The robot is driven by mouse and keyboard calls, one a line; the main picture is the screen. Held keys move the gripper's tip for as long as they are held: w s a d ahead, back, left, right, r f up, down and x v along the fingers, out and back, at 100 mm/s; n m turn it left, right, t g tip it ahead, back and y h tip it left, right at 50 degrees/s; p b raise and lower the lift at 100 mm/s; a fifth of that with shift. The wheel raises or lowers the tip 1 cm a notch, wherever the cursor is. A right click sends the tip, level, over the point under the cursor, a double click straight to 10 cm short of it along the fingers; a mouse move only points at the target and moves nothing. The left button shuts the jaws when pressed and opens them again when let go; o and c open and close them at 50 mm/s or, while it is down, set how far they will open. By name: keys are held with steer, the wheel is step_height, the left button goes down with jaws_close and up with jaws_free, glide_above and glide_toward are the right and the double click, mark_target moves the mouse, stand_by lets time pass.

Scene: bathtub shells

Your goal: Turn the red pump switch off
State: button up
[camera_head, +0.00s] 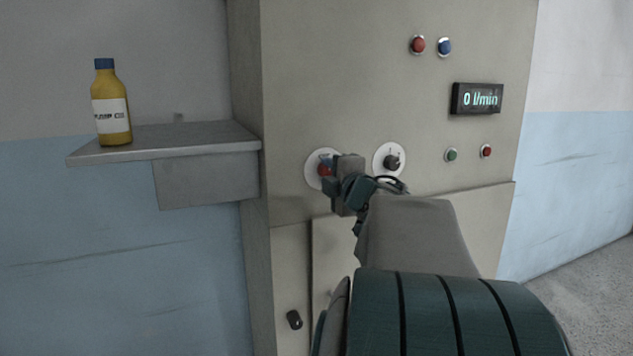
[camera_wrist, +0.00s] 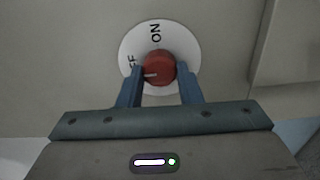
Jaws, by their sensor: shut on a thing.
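The red pump switch (camera_head: 324,169) is a round knob on a white dial plate on the beige cabinet. In the wrist view the red knob (camera_wrist: 160,66) sits on its plate (camera_wrist: 183,40), marked ON at the top and OFF at the left. The OFF label is partly hidden by a finger. The knob's white mark points left, towards the OFF side. My gripper (camera_wrist: 161,76) is shut on the knob, one blue finger at each side. In the head view my gripper (camera_head: 333,168) covers part of the knob and plate.
A black knob (camera_head: 391,162) on a white plate is just right of my gripper. A display (camera_head: 478,99) reads 0 l/min. Red and blue buttons (camera_head: 431,45) are above it, small green and red ones below. A yellow bottle (camera_head: 111,105) stands on a shelf (camera_head: 200,138) at left.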

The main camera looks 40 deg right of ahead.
stand_by(0.4)
steer(key=o, duration=1)
steer(key=shift+s, duration=0.1)
steer(key=p+v, duration=0.1)
steer(key=v, duration=1.2)
steer(key=shift+s+a, duration=0.15)
steer(key=shift+s, duration=0.15)
